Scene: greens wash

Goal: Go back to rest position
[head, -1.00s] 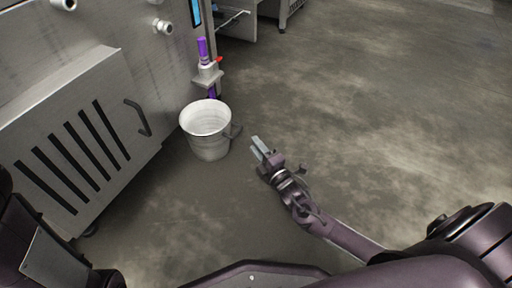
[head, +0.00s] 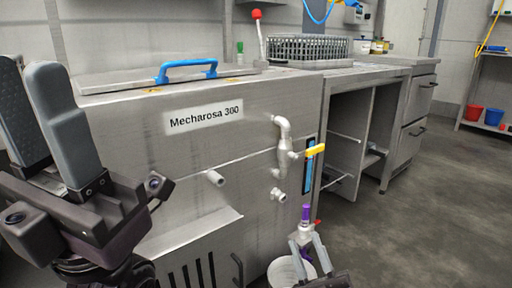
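My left gripper (head: 32,68) is raised large at the left edge, in front of the washing machine. Its two grey fingers point up and stand apart with nothing between them. My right gripper (head: 310,246) is low at the bottom edge, right of centre, beside the white bucket (head: 283,272). Most of the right arm is below the frame.
The steel washing machine (head: 225,150) fills the left and centre, with a blue lid handle (head: 187,70), pipes and a yellow valve handle (head: 315,150). A steel counter (head: 345,78) with a wire basket (head: 308,48) stands behind. Open floor (head: 420,225) lies at the right.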

